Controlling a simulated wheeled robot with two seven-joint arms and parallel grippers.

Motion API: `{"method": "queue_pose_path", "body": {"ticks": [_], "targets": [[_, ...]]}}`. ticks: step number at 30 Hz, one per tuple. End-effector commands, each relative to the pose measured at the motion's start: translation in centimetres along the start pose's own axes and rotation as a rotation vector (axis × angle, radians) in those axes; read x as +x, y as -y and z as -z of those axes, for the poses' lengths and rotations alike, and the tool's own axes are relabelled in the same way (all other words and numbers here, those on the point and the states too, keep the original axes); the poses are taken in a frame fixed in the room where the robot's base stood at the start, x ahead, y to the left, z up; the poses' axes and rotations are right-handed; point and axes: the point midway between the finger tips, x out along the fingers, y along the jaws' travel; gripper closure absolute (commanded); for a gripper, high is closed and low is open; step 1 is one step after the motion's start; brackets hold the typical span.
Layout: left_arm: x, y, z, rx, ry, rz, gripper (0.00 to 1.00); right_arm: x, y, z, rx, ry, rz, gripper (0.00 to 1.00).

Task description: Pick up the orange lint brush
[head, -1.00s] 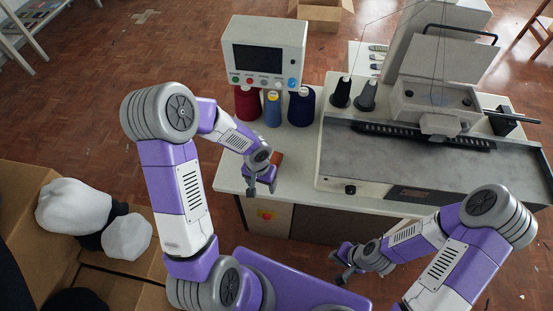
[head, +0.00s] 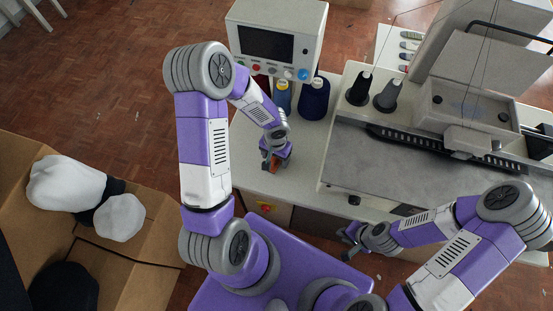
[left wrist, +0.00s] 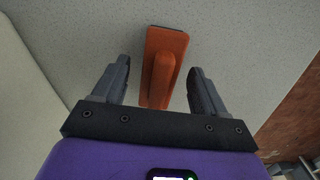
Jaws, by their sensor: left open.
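The orange lint brush (left wrist: 177,42) lies on the pale speckled tabletop in the left wrist view, its raised handle running lengthwise. My left gripper (left wrist: 158,88) is open, with one finger on each side of the brush's near end and gaps to both. Whether the fingers are at the brush's height cannot be told. In the head view the left gripper (head: 273,166) is over the table's left part, and a bit of the orange brush (head: 274,161) shows at its fingers, the rest hidden. My right gripper (head: 348,243) is at the table's front side, away from the brush; its jaw opening is unclear.
A control box (head: 275,38) stands behind the left gripper, with a dark blue thread cone (head: 315,100) and a blue one (head: 281,100) under it. The sewing machine bed (head: 400,165) fills the table's right. A cardboard box (head: 160,235) with white and black items is at lower left.

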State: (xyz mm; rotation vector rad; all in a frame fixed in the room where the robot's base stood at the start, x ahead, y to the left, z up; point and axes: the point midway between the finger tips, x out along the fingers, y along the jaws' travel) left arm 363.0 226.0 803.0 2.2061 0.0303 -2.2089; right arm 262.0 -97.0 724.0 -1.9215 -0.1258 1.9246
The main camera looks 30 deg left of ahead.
Motion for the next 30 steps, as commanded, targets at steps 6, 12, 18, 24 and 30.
{"method": "queue_pose_path", "body": {"ticks": [6,12,18,24,30], "targets": [[1.07,0.02,0.02,-0.001,-0.001,0.001,0.28,0.33,-0.12,0.03,0.0,0.0,0.0,0.8],[1.0,0.01,0.01,0.0,-0.001,0.0,0.38,0.29,-0.1,0.02,0.0,0.0,0.0,0.8],[1.0,0.0,0.0,0.0,0.0,0.0,0.69,0.29,-0.1,0.02,0.0,0.0,0.0,0.8],[1.03,-0.01,-0.02,0.0,0.0,0.0,0.9,0.3,-0.1,0.02,0.0,0.0,0.0,0.8],[1.0,-0.02,-0.06,0.0,0.001,-0.001,0.9,0.28,-0.1,0.02,0.0,0.0,0.0,0.8]]}}
